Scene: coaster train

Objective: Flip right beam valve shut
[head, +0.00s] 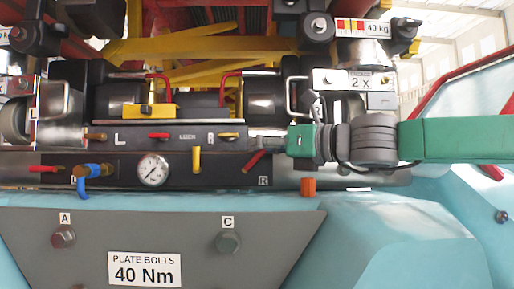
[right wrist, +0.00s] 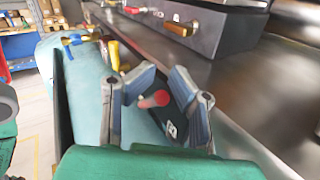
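The red lever (head: 254,160) sits just above the R label (head: 263,181) at the right end of the dark lower beam, slanting down to the left. My right gripper (head: 284,144) comes in from the right, and its tip is just right of the lever. In the right wrist view, the right gripper's two fingers (right wrist: 155,92) are spread apart. The red lever shows between them there (right wrist: 153,99), with its round end towards the camera. I cannot tell whether a finger touches it. My left gripper is in neither view.
A yellow lever (head: 196,159), a round gauge (head: 152,170) and a blue valve (head: 91,171) sit left along the beam. An orange cap (head: 308,187) is below my right gripper. A grey plate (head: 180,225) lies beneath.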

